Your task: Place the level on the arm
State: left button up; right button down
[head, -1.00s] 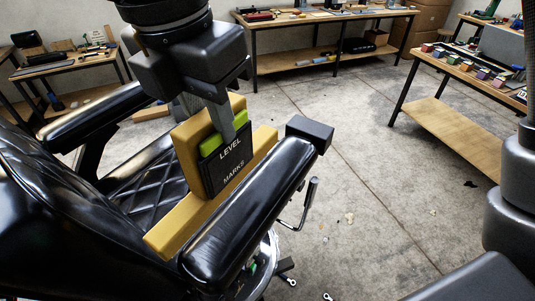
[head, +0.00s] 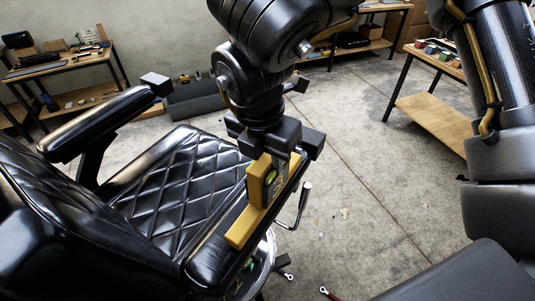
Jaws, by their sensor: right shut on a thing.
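The level (head: 246,226) is a yellow bar with a taller yellow block and a dark label plate, with a bit of green at the top. My right gripper (head: 275,166) points down from above and is shut on the level's upper block. The level lies lengthwise along the black padded arm (head: 212,258) of the barber chair, on the picture's right side. It is over or against the pad; I cannot tell whether it rests on it. My wrist and gripper hide part of the arm's far end. My left gripper is not in view.
The chair's quilted seat (head: 185,185) and its other arm (head: 100,122) are to the left. A lever (head: 302,204) stands beside the near arm. Workbenches stand behind and at the right (head: 436,121).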

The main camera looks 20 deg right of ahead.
jog(key=shift+a+f, duration=0.1)
jog(key=shift+f, duration=0.25)
jog(key=shift+f, duration=0.1)
jog(key=c, duration=1.6)
grip_release()
jog(key=shift+b, duration=0.3)
jog(key=o, duration=0.5)
